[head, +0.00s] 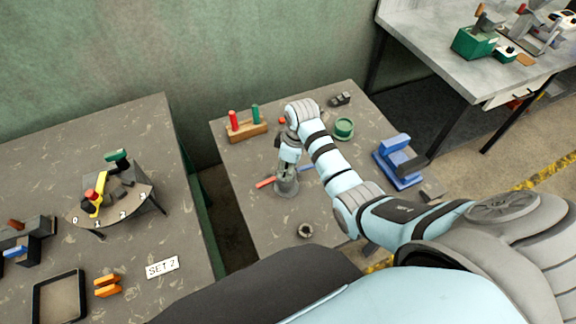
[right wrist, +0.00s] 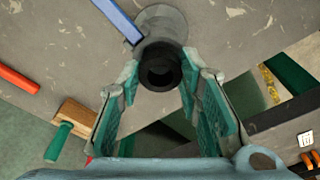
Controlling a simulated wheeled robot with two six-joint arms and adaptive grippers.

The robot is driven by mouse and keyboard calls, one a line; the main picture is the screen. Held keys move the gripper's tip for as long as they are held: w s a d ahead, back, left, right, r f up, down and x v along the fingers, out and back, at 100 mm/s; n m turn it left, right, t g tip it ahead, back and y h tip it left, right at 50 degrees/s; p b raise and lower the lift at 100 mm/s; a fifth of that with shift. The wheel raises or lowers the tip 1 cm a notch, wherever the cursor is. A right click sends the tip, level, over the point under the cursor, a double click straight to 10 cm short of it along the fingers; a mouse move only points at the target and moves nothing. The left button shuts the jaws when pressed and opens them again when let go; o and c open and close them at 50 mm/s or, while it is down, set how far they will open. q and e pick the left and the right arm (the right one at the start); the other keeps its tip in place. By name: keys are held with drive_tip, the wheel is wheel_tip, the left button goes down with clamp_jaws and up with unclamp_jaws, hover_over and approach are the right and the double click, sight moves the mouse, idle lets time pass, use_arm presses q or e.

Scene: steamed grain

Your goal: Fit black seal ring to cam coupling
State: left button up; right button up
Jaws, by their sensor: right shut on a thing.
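My right gripper (head: 288,166) points down at a grey cam coupling (head: 286,187) with a round base on the middle table. In the right wrist view its fingers (right wrist: 160,82) are shut on a black seal ring (right wrist: 161,70). The ring lies between the fingertips, in front of the coupling's grey base (right wrist: 165,20). I cannot tell whether the ring touches the coupling or is seated on it. In the head view the ring is hidden by the gripper. My left gripper is in neither view.
A red bar (head: 265,183) and a blue bar (head: 306,168) lie close to the coupling. A small dark ring-shaped part (head: 305,230) lies nearer. A wooden rack (head: 247,132), a green round part (head: 344,128) and a blue fixture (head: 398,162) stand around the table.

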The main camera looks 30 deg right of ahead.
drive_tip(key=shift+f, duration=0.3)
idle(0.5)
drive_tip(key=shift+r, duration=0.35)
drive_tip(key=o, duration=1)
drive_tip(key=shift+r, duration=0.35)
drive_tip(key=r, duration=0.6)
drive_tip(key=shift+s+d+r, duration=0.35)
drive_tip(key=shift+s+d, duration=0.05)
